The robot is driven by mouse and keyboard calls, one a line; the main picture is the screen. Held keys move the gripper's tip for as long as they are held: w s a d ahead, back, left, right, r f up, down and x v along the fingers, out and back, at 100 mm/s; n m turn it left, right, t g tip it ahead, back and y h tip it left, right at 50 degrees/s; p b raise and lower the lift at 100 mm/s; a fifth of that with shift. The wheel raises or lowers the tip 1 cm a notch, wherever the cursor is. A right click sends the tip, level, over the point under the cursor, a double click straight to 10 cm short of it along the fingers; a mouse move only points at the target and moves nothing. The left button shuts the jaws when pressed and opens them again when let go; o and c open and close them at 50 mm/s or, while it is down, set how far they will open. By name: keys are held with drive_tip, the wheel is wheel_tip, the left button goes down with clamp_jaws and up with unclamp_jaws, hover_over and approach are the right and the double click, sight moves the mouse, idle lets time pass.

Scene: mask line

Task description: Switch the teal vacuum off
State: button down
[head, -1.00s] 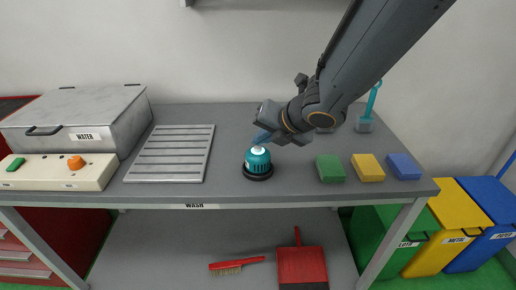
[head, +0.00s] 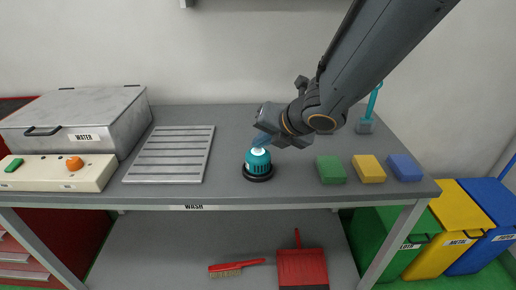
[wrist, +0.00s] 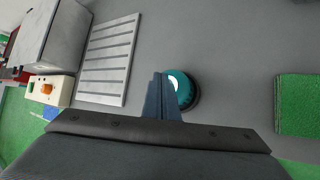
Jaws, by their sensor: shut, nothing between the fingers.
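The teal vacuum (head: 258,164) is a small round body with a black base and a pale top, standing upright on the grey table. In the wrist view the vacuum (wrist: 185,91) shows partly behind my fingers, with part of its pale top visible. My gripper (head: 261,141) is shut and empty, its blue fingers pointing down just above the vacuum's top. In the wrist view the shut fingers of my gripper (wrist: 160,96) overlap its left side. I cannot tell whether the fingertips touch it.
A slatted rack (head: 169,154) lies left of the vacuum. A metal box labelled WATER (head: 80,115) and a control panel (head: 50,172) are farther left. Green (head: 330,169), yellow (head: 368,168) and blue (head: 404,167) blocks lie to the right. A teal-handled tool (head: 366,124) stands behind them.

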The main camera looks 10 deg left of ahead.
drive_tip(key=shift+r+p, duration=0.8)
drive_tip(key=shift+p, duration=0.05)
wheel_tip(320, 180, up, 6)
drive_tip(key=p, duration=0.6)
idle(0.4)
